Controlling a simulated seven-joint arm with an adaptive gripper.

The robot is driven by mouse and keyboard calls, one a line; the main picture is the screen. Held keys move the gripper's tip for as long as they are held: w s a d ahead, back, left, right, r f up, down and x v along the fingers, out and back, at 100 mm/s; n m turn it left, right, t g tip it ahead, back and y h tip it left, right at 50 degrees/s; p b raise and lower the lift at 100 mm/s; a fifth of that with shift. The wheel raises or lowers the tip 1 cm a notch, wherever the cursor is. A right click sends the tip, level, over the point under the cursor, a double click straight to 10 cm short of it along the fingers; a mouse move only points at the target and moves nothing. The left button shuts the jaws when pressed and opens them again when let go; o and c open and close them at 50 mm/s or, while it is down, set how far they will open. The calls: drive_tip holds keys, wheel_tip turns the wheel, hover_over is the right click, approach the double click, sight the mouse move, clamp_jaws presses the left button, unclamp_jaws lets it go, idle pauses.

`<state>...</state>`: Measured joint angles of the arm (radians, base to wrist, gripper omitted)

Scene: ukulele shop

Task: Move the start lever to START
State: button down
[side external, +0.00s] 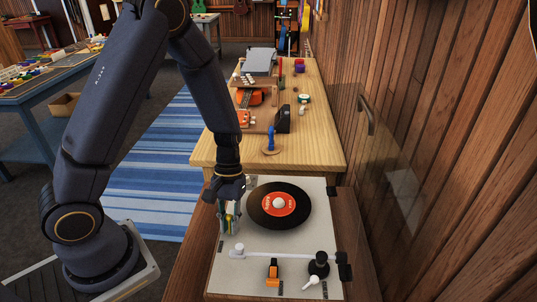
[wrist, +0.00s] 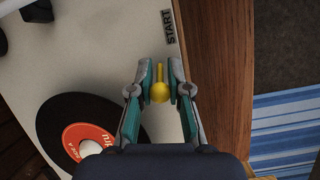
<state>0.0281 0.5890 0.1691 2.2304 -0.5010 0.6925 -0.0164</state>
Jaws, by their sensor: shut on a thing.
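The start lever (wrist: 160,90) is yellow with a round knob and a thin stem, and shows between my fingers in the wrist view. My gripper (wrist: 160,84) is shut on it from both sides. The START label (wrist: 169,27) is on the turntable's pale top, beyond the lever toward the top of the wrist view, with a gap between them. In the side view my gripper (side external: 229,218) is low over the left edge of the turntable (side external: 222,277), and its fingers largely hide the lever there.
A black record with an orange label (side external: 278,205) lies right beside my gripper. The pale tonearm (side external: 280,255) crosses the turntable's near part, with an orange part (side external: 272,271) and a black knob (side external: 319,264) nearby. A wooden table (side external: 300,148) with items stands behind.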

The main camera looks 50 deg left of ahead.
drive_tip(key=shift+s+d+r+t+y, duration=0.1)
drive_tip(key=shift+s+d+t+y, duration=0.1)
drive_tip(key=shift+t+y, duration=0.35)
drive_tip(key=shift+s+d+r+t+y, duration=0.1)
drive_tip(key=shift+s+d+t+y, duration=0.05)
drive_tip(key=shift+t+y, duration=0.4)
drive_tip(key=shift+s+d+f+t+y, duration=0.1)
drive_tip(key=shift+s+d+t+y, duration=0.1)
drive_tip(key=shift+t+y, duration=0.6)
